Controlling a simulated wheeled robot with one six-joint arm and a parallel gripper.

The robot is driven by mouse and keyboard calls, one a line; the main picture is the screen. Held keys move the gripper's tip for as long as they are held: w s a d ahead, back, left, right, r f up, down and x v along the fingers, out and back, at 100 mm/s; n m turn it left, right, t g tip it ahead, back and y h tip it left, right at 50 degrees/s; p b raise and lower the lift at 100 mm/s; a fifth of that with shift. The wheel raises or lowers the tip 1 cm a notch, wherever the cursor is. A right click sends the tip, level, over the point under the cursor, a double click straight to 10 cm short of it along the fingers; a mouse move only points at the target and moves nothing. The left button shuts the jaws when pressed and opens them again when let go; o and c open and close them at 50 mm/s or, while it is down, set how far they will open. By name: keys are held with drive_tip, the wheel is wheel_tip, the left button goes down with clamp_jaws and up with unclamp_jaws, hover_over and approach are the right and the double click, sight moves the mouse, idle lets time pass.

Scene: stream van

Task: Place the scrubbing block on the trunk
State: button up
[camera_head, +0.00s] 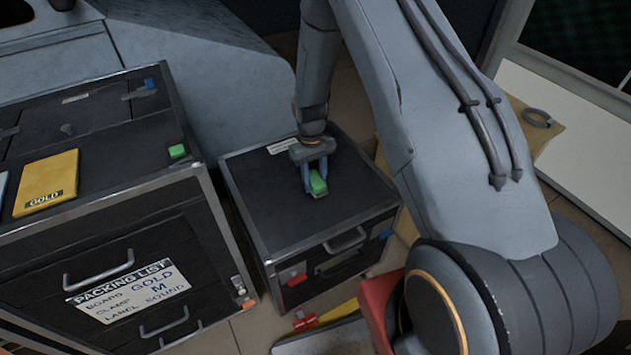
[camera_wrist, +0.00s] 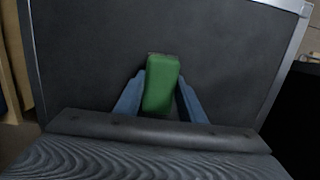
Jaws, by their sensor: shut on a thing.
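A green scrubbing block (camera_head: 318,183) is between the blue fingers of my gripper (camera_head: 315,181), at the top of a black trunk (camera_head: 265,215) with metal edges. In the wrist view, the green block (camera_wrist: 161,84) stands between the two blue fingertips (camera_wrist: 161,98), which are shut on it. The trunk's dark lid (camera_wrist: 85,60) fills the background there. The block is over the lid, close to its surface; I cannot tell whether it touches.
A larger black case (camera_head: 110,220) with a packing list (camera_head: 133,283) stands at left. On it lie a gold card (camera_head: 47,182) and a small green piece (camera_head: 177,151). A red and yellow item (camera_head: 318,319) lies on the floor in front. The lid around the block is clear.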

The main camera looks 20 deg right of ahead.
sight(313, 176)
drive_tip(key=shift+f, duration=0.55)
drive_tip(key=o, duration=1.2)
drive_tip(key=shift+c, duration=0.2)
drive_tip(key=r, duration=0.3)
drive_tip(key=w+r, duration=0.1)
drive_tip(key=r, duration=0.3)
drive_tip(key=r+b, duration=0.1)
drive_tip(key=r, duration=0.3)
drive_tip(key=shift+w+a, duration=0.1)
drive_tip(key=shift+w, duration=0.1)
drive_tip(key=s+r, duration=0.5)
drive_tip(key=s, duration=0.3)
drive_tip(key=s+r+m+t, duration=0.1)
drive_tip(key=s+r, duration=0.5)
drive_tip(key=s, duration=0.3)
drive_tip(key=s+a+r+m, duration=0.1)
drive_tip(key=s+r, duration=0.4)
drive_tip(key=s, duration=0.3)
drive_tip(key=shift+s+r+t, duration=0.25)
drive_tip(key=shift+r+t, duration=0.05)
drive_tip(key=shift+r, duration=0.05)
